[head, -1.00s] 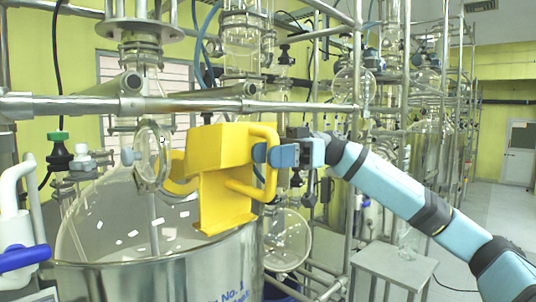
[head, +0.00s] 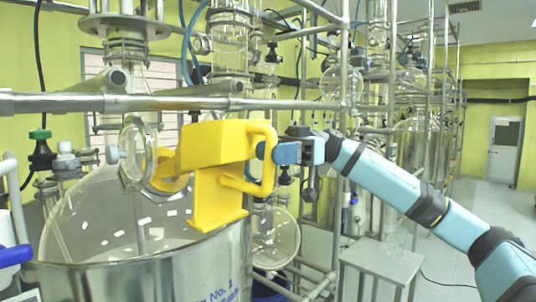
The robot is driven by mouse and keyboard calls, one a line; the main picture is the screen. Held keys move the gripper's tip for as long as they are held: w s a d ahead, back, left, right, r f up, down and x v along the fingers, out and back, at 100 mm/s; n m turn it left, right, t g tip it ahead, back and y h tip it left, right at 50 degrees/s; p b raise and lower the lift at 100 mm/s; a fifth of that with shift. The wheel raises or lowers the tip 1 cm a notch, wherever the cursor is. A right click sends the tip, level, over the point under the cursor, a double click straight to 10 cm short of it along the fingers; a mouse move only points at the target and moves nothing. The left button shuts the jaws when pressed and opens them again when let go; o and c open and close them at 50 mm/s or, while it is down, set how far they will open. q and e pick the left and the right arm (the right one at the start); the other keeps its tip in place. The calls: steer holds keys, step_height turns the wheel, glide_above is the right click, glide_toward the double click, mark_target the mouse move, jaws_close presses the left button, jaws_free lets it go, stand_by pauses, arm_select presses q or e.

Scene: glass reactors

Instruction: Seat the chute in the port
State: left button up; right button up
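The yellow chute (head: 215,150) is held up in front of the glass reactor, above the rim of the steel vessel (head: 150,275). My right gripper (head: 266,152) is shut on the handle at the chute's right side. The chute's left end, a yellow curved spout (head: 168,183), lies at the round glass port (head: 138,152) on the reactor's side. The spout and the port ring overlap in the picture, and I cannot tell whether the spout is inside the port. My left gripper does not show.
A horizontal steel pipe (head: 60,104) runs above the port and chute. Glass flasks and steel frames stand behind. A small metal table (head: 382,258) stands right of the vessel, under my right arm. Open floor lies at the far right.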

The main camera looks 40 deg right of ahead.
steer(key=shift+s+d, duration=0.15)
steer(key=shift+d, duration=1.1)
steer(key=shift+s+d, duration=0.1)
steer(key=shift+d, duration=1.15)
steer(key=shift+o, duration=0.2)
steer(key=o, duration=0.5)
steer(key=d, duration=0.4)
steer(key=s+d+b, duration=0.1)
steer(key=d, duration=0.8)
steer(key=shift+s+d+b, duration=0.2)
steer(key=shift+d+b, duration=0.15)
steer(key=shift+d, duration=0.05)
